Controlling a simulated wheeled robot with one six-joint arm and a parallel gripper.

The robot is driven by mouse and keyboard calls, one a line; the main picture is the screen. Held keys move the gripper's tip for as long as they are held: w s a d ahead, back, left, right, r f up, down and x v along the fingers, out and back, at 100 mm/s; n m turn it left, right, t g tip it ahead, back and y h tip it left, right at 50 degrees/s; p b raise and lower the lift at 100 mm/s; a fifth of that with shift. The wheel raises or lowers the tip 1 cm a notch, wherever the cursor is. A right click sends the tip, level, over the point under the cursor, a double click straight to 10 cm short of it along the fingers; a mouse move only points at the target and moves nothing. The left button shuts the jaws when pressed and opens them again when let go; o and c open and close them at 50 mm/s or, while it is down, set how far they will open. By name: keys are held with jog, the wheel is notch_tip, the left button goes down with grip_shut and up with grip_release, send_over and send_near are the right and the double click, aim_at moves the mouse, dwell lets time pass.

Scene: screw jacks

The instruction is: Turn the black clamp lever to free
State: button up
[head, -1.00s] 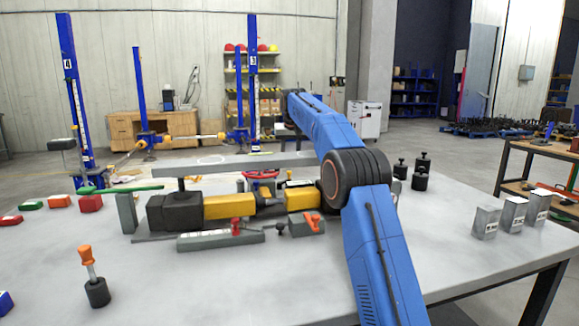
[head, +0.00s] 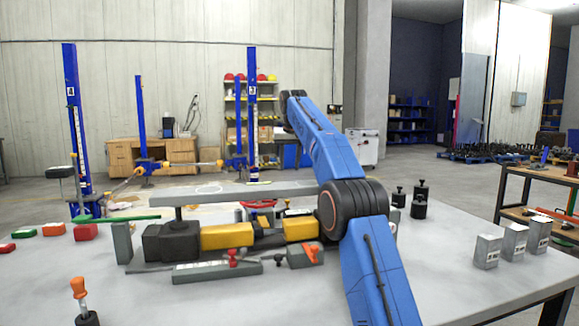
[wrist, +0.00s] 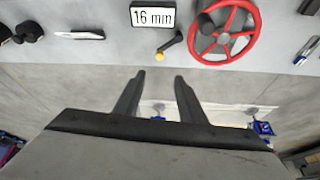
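My gripper (wrist: 160,75) shows in the wrist view with its two fingers apart and nothing between them. It is over the floor, off the table edge, with the fingertips pointing toward the table. Beyond the tips, a short dark lever-like part with a yellow-orange end (wrist: 163,54) sits beside a red handwheel (wrist: 252,30) with a dark knob. I cannot tell for sure whether this is the black clamp lever. In the head view the red handwheel (head: 259,204) is partly hidden behind the black and yellow device (head: 228,237). My gripper cannot be made out there.
A "16 mm" sign (wrist: 152,14) is left of the handwheel. Grey blocks (head: 487,250) stand at the table's right, dark weights (head: 419,208) nearer the middle. An orange-handled tool (head: 79,290) stands front left.

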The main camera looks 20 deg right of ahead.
jog(key=shift+f, duration=0.15)
grip_shut()
jog(key=w+f+m+t, duration=0.1)
jog(key=f+m, duration=0.2)
jog(key=f, duration=0.2)
jog(key=w+d+f+m, duration=0.1)
jog(key=f+m, duration=0.2)
jog(key=f, duration=0.2)
jog(key=w+d+f+m+t, duration=0.1)
jog(key=f+m, duration=0.2)
jog(key=f, duration=0.2)
jog(key=shift+w+f+m+t+h, duration=0.3)
jog(key=shift+m+h, duration=0.1)
jog(key=shift+w+n+y, duration=0.3)
jog(key=shift+n, duration=0.3)
jog(key=w+n+y, duration=0.1)
jog(key=n+y, duration=0.1)
jog(key=n, duration=0.1)
jog(key=shift+w+a, duration=0.15)
jog(key=shift+w, duration=0.2)
jog(key=n+y, duration=0.1)
jog(key=w+a+n+y, duration=0.1)
jog(key=n, duration=0.1)
jog(key=w+n+g, duration=0.1)
jog(key=n, duration=0.1)
jog(key=shift+a+y, duration=0.25)
jog(key=shift+y, duration=0.15)
jog(key=shift+w+a, duration=0.2)
jog(key=shift+a, duration=0.1)
